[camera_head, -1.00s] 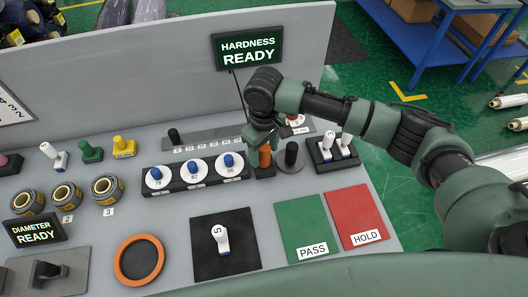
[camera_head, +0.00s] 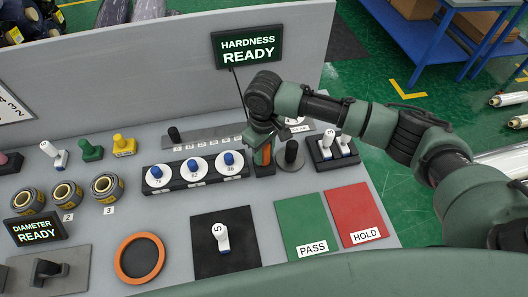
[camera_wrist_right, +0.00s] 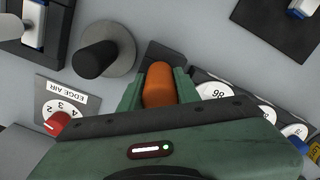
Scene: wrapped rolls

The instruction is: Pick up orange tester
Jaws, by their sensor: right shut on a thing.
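The orange tester (camera_head: 266,155) stands upright in a small dark holder (camera_head: 265,170) at the right end of the row of blue-knobbed discs. In the right wrist view the orange tester (camera_wrist_right: 159,86) sits between the green fingers. My right gripper (camera_head: 262,150) has come down over it and is shut on it; the gripper also shows in the right wrist view (camera_wrist_right: 158,92). The tester's lower part is partly hidden by the fingers. I cannot tell whether it is clear of its holder. My left gripper is not in view.
A black knobbed post on a grey round base (camera_head: 291,157) stands close to the right. The disc rack (camera_head: 196,173) is close on the left. The green PASS mat (camera_head: 304,225) and red HOLD mat (camera_head: 354,214) lie bare in front.

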